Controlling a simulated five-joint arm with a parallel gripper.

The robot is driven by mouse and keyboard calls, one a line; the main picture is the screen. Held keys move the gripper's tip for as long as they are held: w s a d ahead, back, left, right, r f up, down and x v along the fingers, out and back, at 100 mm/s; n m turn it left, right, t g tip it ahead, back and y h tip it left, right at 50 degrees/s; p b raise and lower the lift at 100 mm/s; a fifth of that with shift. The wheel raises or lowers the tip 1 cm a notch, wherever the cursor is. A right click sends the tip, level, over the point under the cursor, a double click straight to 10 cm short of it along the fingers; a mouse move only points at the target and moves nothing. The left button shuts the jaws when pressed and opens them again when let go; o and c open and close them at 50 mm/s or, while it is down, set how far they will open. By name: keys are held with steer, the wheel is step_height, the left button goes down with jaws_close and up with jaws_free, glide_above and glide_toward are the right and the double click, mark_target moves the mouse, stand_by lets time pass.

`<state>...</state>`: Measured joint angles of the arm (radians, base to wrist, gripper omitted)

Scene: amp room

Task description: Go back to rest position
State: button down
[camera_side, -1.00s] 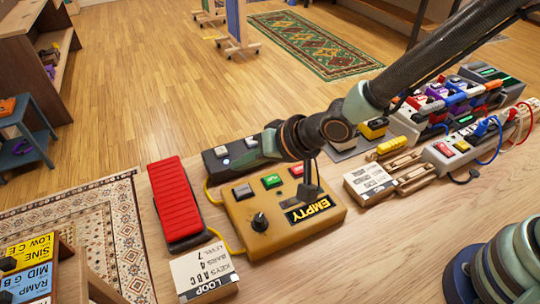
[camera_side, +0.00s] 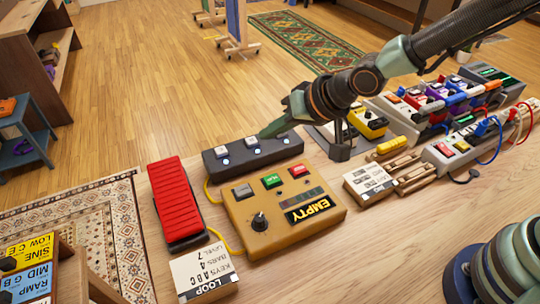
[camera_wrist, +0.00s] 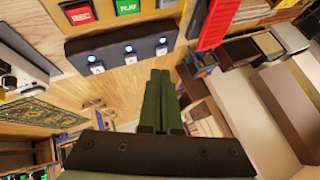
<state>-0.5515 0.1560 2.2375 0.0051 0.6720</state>
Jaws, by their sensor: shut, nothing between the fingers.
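My gripper (camera_side: 268,134) is shut and empty, its green fingers pointing left above the dark three-button footswitch (camera_side: 250,152). In the wrist view my gripper (camera_wrist: 158,76) shows its fingers together with nothing between them, and the footswitch (camera_wrist: 115,48) appears beyond them with several lit blue lights. The tan looper box (camera_side: 285,220) sits in front of the footswitch, with green and red buttons, a black knob and a display reading EMPTY. My gripper is clear of the box. Whether the fingertips touch the footswitch is hard to tell.
A red pedal (camera_side: 176,200) stands left of the box, with a LOOP card (camera_side: 205,272) in front. A yellow pedal (camera_side: 368,122) and a crowded pedalboard (camera_side: 450,105) stand to the right. Bare tabletop (camera_side: 390,240) lies at the front right.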

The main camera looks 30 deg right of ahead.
steer(key=s+d+r+h, duration=0.1)
steer(key=d+r, duration=0.3)
steer(key=d, duration=0.3)
steer(key=s+d+r+h, duration=0.2)
steer(key=d+r, duration=0.1)
steer(key=d, duration=0.4)
steer(key=s+d+r+n+g+h, duration=0.1)
steer(key=s+d+r, duration=0.1)
steer(key=s+d, duration=0.6)
steer(key=d, duration=0.2)
steer(key=shift+s+d+r+g+h, duration=0.3)
steer(key=shift+s+d+r, duration=0.05)
